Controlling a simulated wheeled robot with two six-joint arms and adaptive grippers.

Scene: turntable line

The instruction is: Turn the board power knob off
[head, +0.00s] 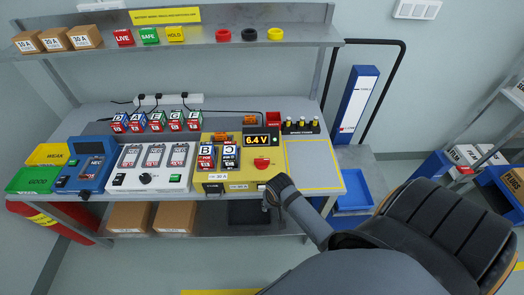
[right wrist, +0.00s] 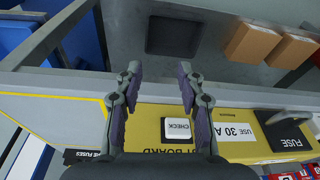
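The yellow test board (head: 214,169) stands on the bench and also shows in the right wrist view (right wrist: 250,150). A red knob (head: 262,163) sits at its right side, under a display (head: 257,139) reading 6.4 V. I take this as the board power knob; its exact setting is too small to tell. My right gripper (head: 277,187) is at the bench's front edge, just below the knob in the picture. In the right wrist view the gripper (right wrist: 160,78) has its fingers apart and nothing between them. The knob does not show there. My left gripper is not in view.
A white CHECK button (right wrist: 177,129) lies near the fingers on the board. A yellow-outlined grey mat (head: 312,170) lies right of the board, clear. A shelf (head: 200,45) runs above.

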